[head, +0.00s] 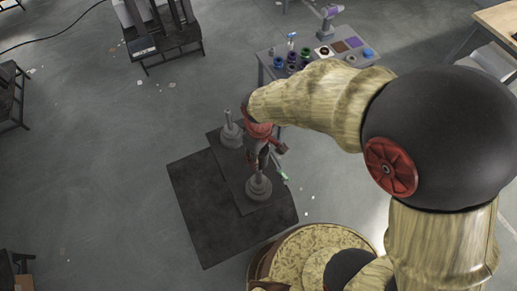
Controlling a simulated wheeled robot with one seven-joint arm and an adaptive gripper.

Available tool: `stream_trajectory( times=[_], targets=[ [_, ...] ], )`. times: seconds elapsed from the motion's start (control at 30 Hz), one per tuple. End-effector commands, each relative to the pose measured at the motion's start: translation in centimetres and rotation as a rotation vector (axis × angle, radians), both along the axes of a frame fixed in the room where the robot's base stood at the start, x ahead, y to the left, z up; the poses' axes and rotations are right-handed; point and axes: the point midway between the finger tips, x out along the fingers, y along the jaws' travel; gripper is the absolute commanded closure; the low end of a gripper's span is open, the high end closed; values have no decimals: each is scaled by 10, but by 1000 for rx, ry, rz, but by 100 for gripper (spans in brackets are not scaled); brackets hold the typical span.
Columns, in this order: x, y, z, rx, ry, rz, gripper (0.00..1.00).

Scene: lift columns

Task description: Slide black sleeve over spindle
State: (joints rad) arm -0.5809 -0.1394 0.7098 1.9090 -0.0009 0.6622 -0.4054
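Two grey spindles stand upright on a dark plate (222,168). One spindle (230,132) is at the back left. The other spindle (258,186) is nearer the front, with a round base and a narrower post. My gripper (264,153) has red parts and hangs just above and behind the front spindle, to the right of the back one. My arm hides much of it from above. A dark shape shows at the fingers, but I cannot tell whether it is the black sleeve or part of the gripper. Whether the fingers are open or shut is not clear.
A grey table (264,62) at the back holds several dark and coloured rings, flat coloured squares and a purple power tool (327,20). A dark mat (205,240) lies under the plate. A black rack (165,45) stands at the back left. Open floor lies to the left.

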Motion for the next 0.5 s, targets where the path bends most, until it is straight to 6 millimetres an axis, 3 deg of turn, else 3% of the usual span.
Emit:
stream_trajectory(
  times=[0.17, 0.5],
  targets=[
    [-3, 2, 2, 1, -2, 16, 100],
    [-3, 2, -22, 0, 0, 15, 100]
  ],
)
